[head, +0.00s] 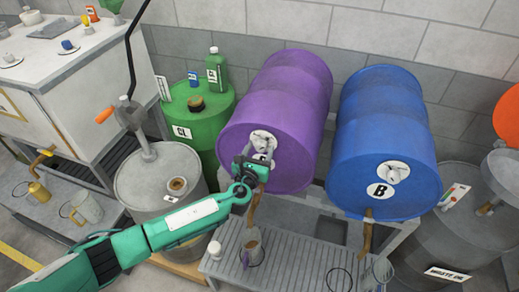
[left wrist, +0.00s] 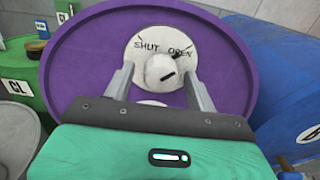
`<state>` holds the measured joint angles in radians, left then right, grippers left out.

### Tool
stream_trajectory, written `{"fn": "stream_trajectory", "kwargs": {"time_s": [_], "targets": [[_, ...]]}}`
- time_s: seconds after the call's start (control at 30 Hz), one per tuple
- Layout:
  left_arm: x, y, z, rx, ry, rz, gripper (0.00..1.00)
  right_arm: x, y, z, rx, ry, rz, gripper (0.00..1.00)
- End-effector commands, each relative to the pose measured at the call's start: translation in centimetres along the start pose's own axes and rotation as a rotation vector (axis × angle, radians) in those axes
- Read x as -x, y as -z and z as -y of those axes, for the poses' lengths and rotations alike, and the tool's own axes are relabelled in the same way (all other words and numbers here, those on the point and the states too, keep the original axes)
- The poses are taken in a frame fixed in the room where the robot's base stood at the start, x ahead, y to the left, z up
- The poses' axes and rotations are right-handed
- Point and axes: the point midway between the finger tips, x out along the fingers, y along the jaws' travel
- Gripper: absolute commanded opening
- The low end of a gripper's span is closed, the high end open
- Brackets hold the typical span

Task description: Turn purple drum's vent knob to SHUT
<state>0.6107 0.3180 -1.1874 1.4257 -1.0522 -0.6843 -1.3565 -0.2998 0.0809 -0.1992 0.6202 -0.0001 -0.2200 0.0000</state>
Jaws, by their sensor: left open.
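The purple drum (head: 285,105) lies on its side on a rack, its round end facing me. Its vent knob (left wrist: 161,72) is a pale round knob on a white plate (left wrist: 140,45) marked SHUT at left and OPEN at right. The black mark on the knob slants up to the right, toward the OPEN side. In the head view the plate (head: 262,137) shows just above my gripper. My left gripper (head: 256,164) is open in front of the drum end. In the left wrist view its fingers (left wrist: 158,68) stand on either side of the knob; contact cannot be told.
A blue drum (head: 385,120) marked B lies to the right, with its own knob plate. A green drum (head: 190,125) and a grey drum with a crank pump (head: 150,185) stand left. A jug (head: 252,247) sits on the grating below the purple drum.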

Motion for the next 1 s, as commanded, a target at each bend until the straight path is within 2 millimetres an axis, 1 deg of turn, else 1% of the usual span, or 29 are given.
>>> {"fn": "stream_trajectory", "kwargs": {"time_s": [0.17, 0.2, 0.27, 0.4, 0.43, 0.73, 0.87, 1.0], "targets": [[0.0, 0.0, 0.0, 0.000, 0.000, 0.000, 0.57, 0.0, 0.0, 0.0, 0.000, 0.000, 0.001, 0.36], [0.0, 0.0, 0.0, 0.000, 0.000, 0.000, 0.53, 0.0, 0.0, 0.0, 0.000, 0.000, 0.001, 0.36], [0.0, 0.0, 0.0, 0.000, 0.000, 0.000, 0.41, 0.0, -0.1, 0.0, 0.000, 0.000, 0.001, 0.36], [0.0, 0.0, 0.0, 0.000, 0.000, 0.000, 0.14, 0.0, -0.1, 0.0, 0.000, 0.000, 0.001, 0.36], [0.0, 0.0, 0.0, 0.000, 0.000, 0.000, 0.12, 0.0, -0.1, 0.0, 0.000, 0.000, 0.001, 0.36], [0.0, 0.1, 0.1, 0.038, 0.000, 0.001, 0.12, -0.5, -0.1, 0.1, 0.001, 0.000, 0.001, 0.36], [0.1, 0.3, 0.1, 0.097, -0.001, 0.001, 0.12, -1.2, -0.2, 0.1, 0.001, 0.001, 0.001, 0.36], [0.0, 0.4, 0.1, 0.197, 0.000, 0.001, 0.12, -2.3, -0.3, 0.1, 0.001, 0.001, 0.001, 0.36]]}}
